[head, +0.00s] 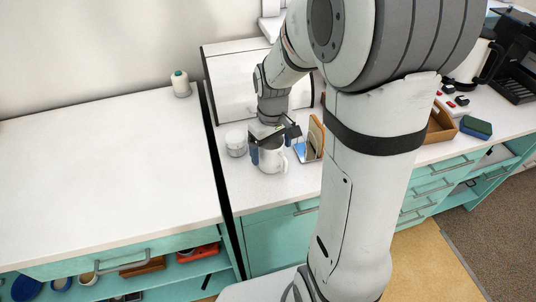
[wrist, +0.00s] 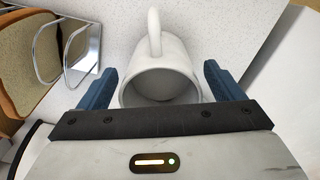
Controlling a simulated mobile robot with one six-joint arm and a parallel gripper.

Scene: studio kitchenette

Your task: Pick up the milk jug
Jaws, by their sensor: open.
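The milk jug (head: 271,158) is a white vessel with a handle, standing upright on the white counter. In the wrist view the jug (wrist: 160,66) shows its open mouth, with its handle pointing away from my gripper. My gripper (head: 267,148) is over the jug, pointing down. In the wrist view the blue fingers of my gripper (wrist: 162,86) are open, one on each side of the jug. A small gap shows between each finger and the wall. The jug's lower part is hidden in the wrist view.
A white lidded jar (head: 236,143) stands close left of the jug. A metal-framed holder (head: 308,151) with a brown board stands close right. A white bread-box-like case (head: 230,80) is behind. The left counter (head: 100,165) is mostly clear, with a small white bottle (head: 180,84) at its back.

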